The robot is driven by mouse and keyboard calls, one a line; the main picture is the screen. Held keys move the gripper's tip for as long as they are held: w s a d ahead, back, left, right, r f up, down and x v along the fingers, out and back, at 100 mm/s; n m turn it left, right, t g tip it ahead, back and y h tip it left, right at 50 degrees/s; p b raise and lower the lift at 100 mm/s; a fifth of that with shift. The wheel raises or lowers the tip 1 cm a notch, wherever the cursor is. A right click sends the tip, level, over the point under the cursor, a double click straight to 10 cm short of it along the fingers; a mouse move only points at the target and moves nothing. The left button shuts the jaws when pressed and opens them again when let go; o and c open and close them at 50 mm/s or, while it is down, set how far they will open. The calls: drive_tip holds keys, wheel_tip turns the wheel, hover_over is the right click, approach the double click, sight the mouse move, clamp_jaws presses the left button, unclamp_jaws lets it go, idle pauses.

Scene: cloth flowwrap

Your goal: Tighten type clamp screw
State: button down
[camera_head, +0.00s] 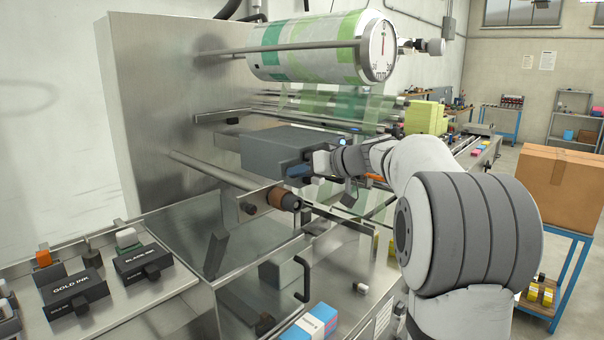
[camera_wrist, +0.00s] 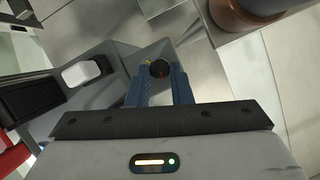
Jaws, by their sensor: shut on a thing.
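My gripper (camera_head: 298,171) reaches in from the right in the head view, with blue fingers at the front of a grey box-shaped unit (camera_head: 272,148) on the machine. In the wrist view my gripper (camera_wrist: 160,74) is shut on a small dark round knob, apparently the type clamp screw (camera_wrist: 160,68), between its fingertips. The knob's face shows a small yellow mark and a red mark. In the head view the fingers hide the knob. How tight it is cannot be told.
A brown roller with a dark end (camera_head: 283,197) sits just below my gripper; its end also shows in the wrist view (camera_wrist: 240,14). A printed film roll (camera_head: 315,48) is above. Boxes labelled gold ink (camera_head: 75,291) and black ink (camera_head: 142,262) lie on the left bench.

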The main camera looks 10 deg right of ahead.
drive_tip(key=m+t+y+b, duration=0.2)
drive_tip(key=m+b, duration=0.1)
drive_tip(key=m, duration=0.5)
drive_tip(key=f+m+t+y+b, duration=0.1)
drive_tip(key=m+y+b, duration=0.1)
drive_tip(key=m, duration=0.7)
drive_tip(key=f+m+t+y+b, duration=0.1)
drive_tip(key=m+b, duration=0.3)
drive_tip(key=m, duration=0.5)
drive_tip(key=shift+t+y+b, duration=0.3)
drive_tip(key=shift+t+y, duration=0.2)
drive_tip(key=shift+t, duration=0.3)
drive_tip(key=shift+m, duration=0.3)
drive_tip(key=c, duration=1.3)
unclamp_jaws()
drive_tip(key=shift+w+f, duration=0.1)
